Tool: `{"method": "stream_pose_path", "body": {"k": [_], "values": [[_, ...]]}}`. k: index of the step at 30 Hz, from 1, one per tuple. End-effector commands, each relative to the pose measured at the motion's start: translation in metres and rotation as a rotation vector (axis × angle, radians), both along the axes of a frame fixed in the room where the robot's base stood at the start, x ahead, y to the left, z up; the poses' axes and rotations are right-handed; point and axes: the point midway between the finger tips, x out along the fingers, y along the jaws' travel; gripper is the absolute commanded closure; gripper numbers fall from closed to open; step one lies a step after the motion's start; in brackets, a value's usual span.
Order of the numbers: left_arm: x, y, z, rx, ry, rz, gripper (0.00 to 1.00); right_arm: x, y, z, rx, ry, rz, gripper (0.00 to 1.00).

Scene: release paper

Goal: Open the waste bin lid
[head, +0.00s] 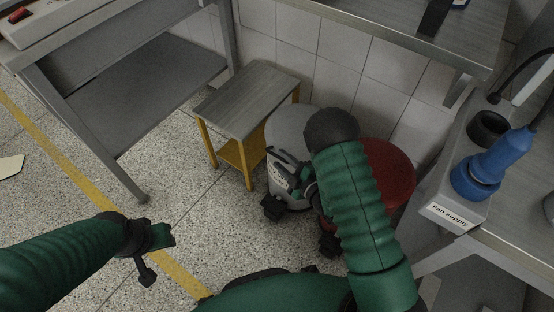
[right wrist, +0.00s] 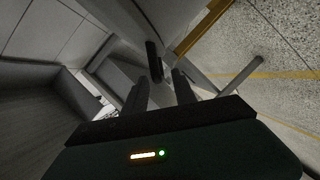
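A grey waste bin (head: 284,126) with a rounded lid stands on the floor against the tiled wall, partly hidden by my right arm. A red waste bin (head: 397,172) stands to its right, mostly behind that arm. A black block shows at the grey bin's foot (head: 272,207), and another at the red bin's foot (head: 329,244). My right gripper (head: 284,166) is in front of the grey bin. In the right wrist view its fingers (right wrist: 160,90) are apart, with a dark upright piece (right wrist: 153,60) just beyond them. My left gripper (head: 152,254) hangs over the floor, away from the bins.
A small stool with a grey top (head: 243,98) and yellow legs stands left of the grey bin. A metal table (head: 140,85) is at the left. A bench with a blue device (head: 483,165) is at the right. Floor is free in the middle.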

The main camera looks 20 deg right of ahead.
Motion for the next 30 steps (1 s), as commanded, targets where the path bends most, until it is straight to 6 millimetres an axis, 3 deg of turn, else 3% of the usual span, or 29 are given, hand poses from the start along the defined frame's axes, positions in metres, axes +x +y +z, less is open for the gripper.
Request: {"method": "stream_pose_path", "body": {"k": [6, 14, 22, 30], "values": [[0.0, 0.0, -0.012, 0.0, 0.0, 0.0, 0.64, 0.027, 0.01, -0.007, 0.002, -0.001, 0.001, 0.67], [0.0, 0.0, -0.011, 0.0, 0.0, 0.0, 0.64, 0.029, 0.011, -0.007, 0.001, 0.001, 0.0, 0.67], [0.0, 0.0, -0.011, 0.0, 0.0, 0.0, 0.64, 0.029, 0.011, -0.007, 0.001, 0.002, 0.001, 1.0], [0.0, 0.0, -0.011, 0.0, 0.0, 0.0, 0.64, 0.029, 0.011, -0.007, 0.001, 0.003, 0.001, 1.0]]}}
